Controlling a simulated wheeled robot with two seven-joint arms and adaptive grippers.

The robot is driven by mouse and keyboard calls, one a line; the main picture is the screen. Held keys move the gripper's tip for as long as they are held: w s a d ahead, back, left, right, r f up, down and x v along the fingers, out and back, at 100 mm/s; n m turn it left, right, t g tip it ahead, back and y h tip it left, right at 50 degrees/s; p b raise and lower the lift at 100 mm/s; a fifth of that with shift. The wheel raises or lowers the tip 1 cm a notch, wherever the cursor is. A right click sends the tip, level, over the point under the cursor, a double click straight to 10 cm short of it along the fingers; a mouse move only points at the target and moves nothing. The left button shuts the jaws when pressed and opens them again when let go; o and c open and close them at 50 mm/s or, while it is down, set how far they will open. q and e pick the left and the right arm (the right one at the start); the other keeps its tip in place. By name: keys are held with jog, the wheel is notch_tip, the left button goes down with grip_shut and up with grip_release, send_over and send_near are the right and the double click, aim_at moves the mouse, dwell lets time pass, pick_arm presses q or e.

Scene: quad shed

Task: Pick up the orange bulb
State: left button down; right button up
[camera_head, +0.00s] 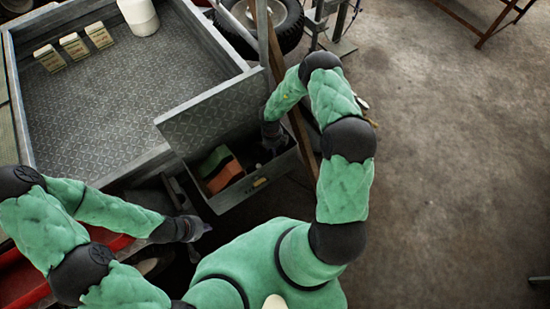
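I cannot make out a bulb for certain. An orange block-like item (226,177) lies in an open grey metal box (228,200), against a dark green item (214,160). My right gripper (275,143) reaches down into the right part of this box, to the right of the orange item and apart from it. Its fingers are dark and partly lost in shadow, so its grip is unclear. My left gripper (200,228) is outside the box, below its lower left corner. Its fingers are small and dark, and their opening cannot be told.
The box's raised lid (205,112) stands behind it. A large metal tray bed (100,115) at left holds a white container (139,15) and several small cartons (74,46). A tyre (290,22) and a wooden post (300,135) stand near my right arm.

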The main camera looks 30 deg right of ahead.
notch_tip(320, 180, down, 5)
jog(key=b, duration=0.3)
jog(key=shift+d+f, duration=0.1)
jog(key=c, duration=0.9)
